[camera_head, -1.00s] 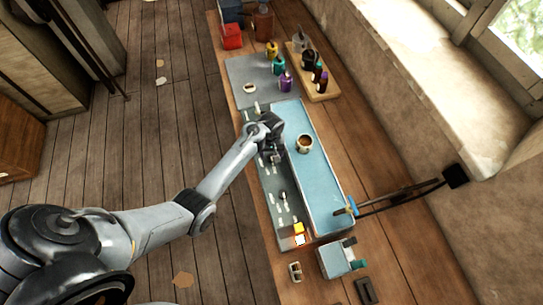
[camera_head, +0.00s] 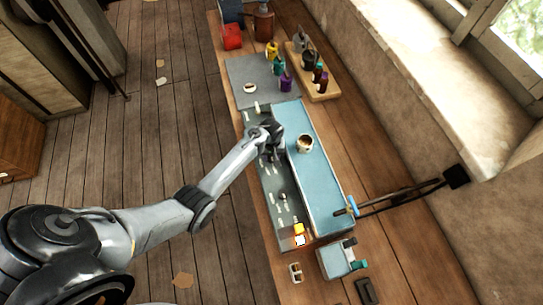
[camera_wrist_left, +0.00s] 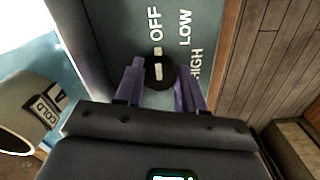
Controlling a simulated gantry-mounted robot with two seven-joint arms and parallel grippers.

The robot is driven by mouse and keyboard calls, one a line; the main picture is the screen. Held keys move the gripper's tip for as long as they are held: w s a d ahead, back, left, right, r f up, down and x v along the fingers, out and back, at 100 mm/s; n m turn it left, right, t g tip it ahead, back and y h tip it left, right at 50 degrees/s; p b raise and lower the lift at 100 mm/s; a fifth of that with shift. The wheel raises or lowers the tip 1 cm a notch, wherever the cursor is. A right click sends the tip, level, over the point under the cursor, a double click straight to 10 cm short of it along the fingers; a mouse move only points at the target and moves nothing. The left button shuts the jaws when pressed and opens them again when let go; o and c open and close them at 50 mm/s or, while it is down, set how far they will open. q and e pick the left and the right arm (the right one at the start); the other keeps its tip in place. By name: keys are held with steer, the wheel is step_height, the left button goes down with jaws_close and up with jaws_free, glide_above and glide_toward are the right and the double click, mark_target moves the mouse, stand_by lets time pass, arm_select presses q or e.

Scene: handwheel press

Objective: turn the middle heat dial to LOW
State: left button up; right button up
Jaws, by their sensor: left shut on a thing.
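The middle heat dial (camera_wrist_left: 158,72) is a dark round knob with a white pointer mark, on a grey-green panel in the left wrist view. The mark points toward the OFF label (camera_wrist_left: 154,24). LOW (camera_wrist_left: 185,28) and HIGH (camera_wrist_left: 196,64) are printed to its right. My left gripper (camera_wrist_left: 157,84) has its purple fingers on either side of the dial and is shut on it. In the head view my left gripper (camera_head: 273,154) is over the middle of the control panel (camera_head: 270,185) and hides the dial there. My right gripper is not in view.
A light blue plate (camera_head: 322,190) lies beside the panel, with a cup (camera_head: 305,143) on it. Another dial (camera_head: 283,197) is nearer on the panel. Several bottles stand at the far end.

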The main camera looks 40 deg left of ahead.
arm_select(q)
steer(key=shift+c, duration=0.2)
steer(key=shift+r+m+p, duration=0.1)
steer(key=shift+m+p, duration=0.5)
steer(key=shift+m, duration=0.1)
steer(key=shift+m+p, duration=0.65)
steer(key=shift+m, duration=0.55)
steer(key=shift+a+m+p, duration=0.1)
steer(key=shift+m+p, duration=0.35)
steer(key=shift+m, duration=1.95)
steer(key=shift+p, duration=0.3)
steer(key=o, duration=1.1)
steer(key=shift+c, duration=0.2)
